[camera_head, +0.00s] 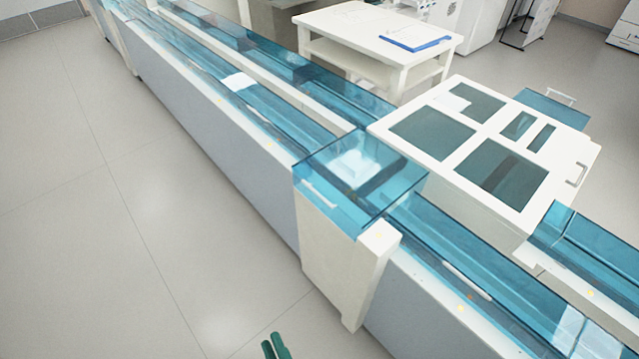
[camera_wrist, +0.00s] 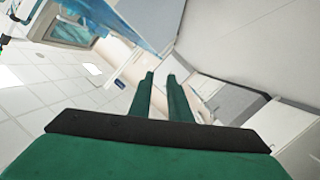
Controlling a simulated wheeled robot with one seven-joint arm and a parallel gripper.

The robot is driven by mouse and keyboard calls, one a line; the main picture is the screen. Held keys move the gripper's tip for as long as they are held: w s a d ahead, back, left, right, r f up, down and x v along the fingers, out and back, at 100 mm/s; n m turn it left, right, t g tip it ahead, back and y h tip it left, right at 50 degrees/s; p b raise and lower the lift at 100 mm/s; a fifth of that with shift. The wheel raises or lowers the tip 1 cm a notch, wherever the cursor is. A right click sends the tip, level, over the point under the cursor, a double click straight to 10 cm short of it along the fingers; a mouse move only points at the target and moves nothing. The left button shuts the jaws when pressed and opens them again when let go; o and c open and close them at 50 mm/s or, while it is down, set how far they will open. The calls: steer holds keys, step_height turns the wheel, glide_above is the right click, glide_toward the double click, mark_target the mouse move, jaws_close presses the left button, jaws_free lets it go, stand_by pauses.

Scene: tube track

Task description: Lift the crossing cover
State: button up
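The crossing cover (camera_head: 345,160) is a see-through blue box-like lid over the white block where the tracks meet, near the middle of the head view. It sits down flat, with a white bar handle (camera_head: 318,193) on its near left side. My gripper (camera_head: 274,340) shows at the bottom edge of the head view, green-fingered, below and apart from the cover, over the floor side. In the wrist view its two fingers (camera_wrist: 161,76) stand apart with nothing between them. The cover's handle cannot be made out in the wrist view.
Blue-covered track (camera_head: 225,85) runs to the upper left and on to the lower right (camera_head: 470,250). A white panel with dark windows (camera_head: 480,140) adjoins the crossing. A white table (camera_head: 380,35) with a blue clipboard stands behind. The floor at left (camera_head: 120,200) is clear.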

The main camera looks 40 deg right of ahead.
steer(key=w+d+n+h, duration=0.3)
steer(key=w+d, duration=0.5)
steer(key=w, duration=0.1)
steer(key=n+g+h, duration=0.1)
steer(key=n+h, duration=0.2)
steer(key=h, duration=0.4)
glide_toward(320, 191)
step_height(320, 191, up, 3)
steer(key=x, duration=1)
jaws_close()
